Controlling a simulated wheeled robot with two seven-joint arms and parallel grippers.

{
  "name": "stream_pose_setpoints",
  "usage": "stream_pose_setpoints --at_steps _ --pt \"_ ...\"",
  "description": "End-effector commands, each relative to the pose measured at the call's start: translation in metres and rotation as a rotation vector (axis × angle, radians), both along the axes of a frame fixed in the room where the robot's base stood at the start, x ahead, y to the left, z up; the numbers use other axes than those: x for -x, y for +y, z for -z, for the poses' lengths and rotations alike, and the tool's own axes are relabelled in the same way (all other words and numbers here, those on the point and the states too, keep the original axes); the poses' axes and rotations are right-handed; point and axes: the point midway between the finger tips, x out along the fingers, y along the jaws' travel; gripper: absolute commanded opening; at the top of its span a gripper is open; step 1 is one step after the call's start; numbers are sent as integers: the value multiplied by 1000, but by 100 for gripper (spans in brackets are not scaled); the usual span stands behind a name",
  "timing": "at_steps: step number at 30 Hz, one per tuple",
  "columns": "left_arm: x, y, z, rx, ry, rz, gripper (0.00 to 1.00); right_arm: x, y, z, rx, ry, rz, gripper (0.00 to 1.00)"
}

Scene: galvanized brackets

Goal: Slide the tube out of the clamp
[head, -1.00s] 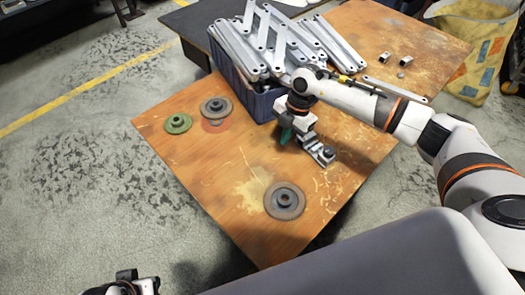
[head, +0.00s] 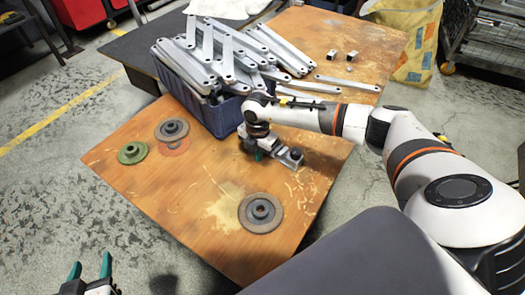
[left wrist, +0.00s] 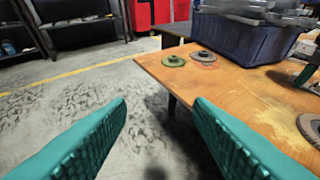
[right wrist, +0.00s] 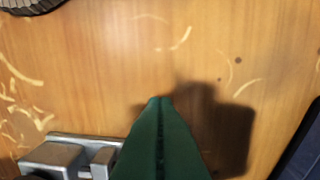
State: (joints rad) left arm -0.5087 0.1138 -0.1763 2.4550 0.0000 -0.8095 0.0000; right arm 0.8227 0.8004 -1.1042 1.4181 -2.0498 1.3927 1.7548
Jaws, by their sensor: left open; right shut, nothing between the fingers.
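A grey metal clamp-like fixture (head: 288,157) lies on the wooden table beside my right gripper. Its silver parts also show at the lower left of the right wrist view (right wrist: 60,158). I cannot make out a tube in it; the arm and gripper cover part of it. My right gripper (head: 258,155) is shut and empty, pointing down at the table just left of the fixture; its green fingertips (right wrist: 158,100) meet in the right wrist view. My left gripper (head: 90,267) is open and empty, off the table's near left side. Its spread fingers (left wrist: 159,103) show in the left wrist view.
A blue crate (head: 222,118) heaped with galvanized brackets (head: 225,60) stands behind the right gripper. A green disc (head: 132,153), a grey flanged disc (head: 172,131) and a larger one (head: 260,212) lie on the table (head: 190,200). The table's left part is mostly clear.

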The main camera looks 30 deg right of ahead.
Motion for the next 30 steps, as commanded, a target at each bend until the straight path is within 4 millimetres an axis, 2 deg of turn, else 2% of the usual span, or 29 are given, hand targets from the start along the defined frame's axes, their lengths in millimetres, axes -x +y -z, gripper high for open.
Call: stream_pose_setpoints --at_steps 3,8,21,26,30 --pt "-8 -4 -11 21 -89 6 47 -4 -13 1 0 0 0 0" --pt "-13 -7 -21 36 -149 10 47 -7 -20 0 -1 0 -1 0" --pt "-14 -7 -23 38 -162 10 47 -10 -26 0 -1 0 0 0" --pt "-17 -10 -31 54 -222 15 47 -22 -58 1 0 0 6 0" --pt "-23 -15 -50 87 -353 23 47 -35 -93 2 1 -1 6 0"
